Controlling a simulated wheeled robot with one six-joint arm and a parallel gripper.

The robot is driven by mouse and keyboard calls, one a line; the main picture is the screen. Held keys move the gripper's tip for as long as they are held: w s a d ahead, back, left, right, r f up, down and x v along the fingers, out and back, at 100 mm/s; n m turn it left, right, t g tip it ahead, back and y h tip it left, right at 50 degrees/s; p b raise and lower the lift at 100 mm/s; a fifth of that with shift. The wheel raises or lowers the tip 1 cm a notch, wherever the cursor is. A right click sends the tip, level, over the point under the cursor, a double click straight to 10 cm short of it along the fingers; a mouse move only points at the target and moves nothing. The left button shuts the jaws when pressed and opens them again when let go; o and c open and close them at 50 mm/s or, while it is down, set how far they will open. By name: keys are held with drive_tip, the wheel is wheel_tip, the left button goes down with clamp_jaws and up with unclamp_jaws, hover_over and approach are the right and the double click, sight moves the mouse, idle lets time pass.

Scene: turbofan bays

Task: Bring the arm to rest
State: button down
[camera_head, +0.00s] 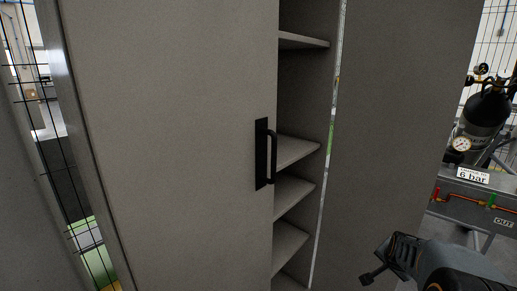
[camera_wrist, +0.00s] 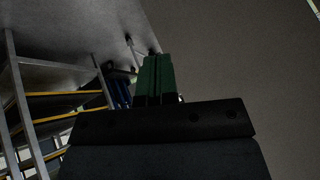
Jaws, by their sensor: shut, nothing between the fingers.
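My gripper (camera_head: 369,279) shows at the lower right of the head view, in front of the right grey panel and apart from the cabinet door handle. In the wrist view its green fingers (camera_wrist: 156,78) are together with nothing between them. The dark gripper body fills the lower middle of that view. My arm enters the head view from the bottom right corner; most of it is out of frame.
A grey cabinet door (camera_head: 180,130) with a black handle (camera_head: 265,155) stands ajar beside bare shelves (camera_head: 290,195). A right grey panel (camera_head: 400,110) stands close. A black gas cylinder (camera_head: 486,112) with gauges and a "6 bar" bench (camera_head: 480,205) are at far right. Wire mesh borders the left.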

drive_tip(key=s+a+r+n+g+y+p, duration=0.1)
drive_tip(key=s+a+r+n+p, duration=0.3)
drive_tip(key=a+r, duration=0.3)
drive_tip(key=s+a+r+n+g+y+p, duration=0.1)
drive_tip(key=s+a+r+n+p, duration=0.3)
drive_tip(key=a+r+p, duration=0.3)
drive_tip(key=s+a+r+n+y+p, duration=0.1)
drive_tip(key=s+a+r+n+p, duration=0.3)
drive_tip(key=a+r, duration=0.5)
drive_tip(key=shift+s+a+n+g+y+p, duration=0.3)
drive_tip(key=shift+s+a+g+y+p, duration=0.25)
drive_tip(key=shift+p, duration=0.35)
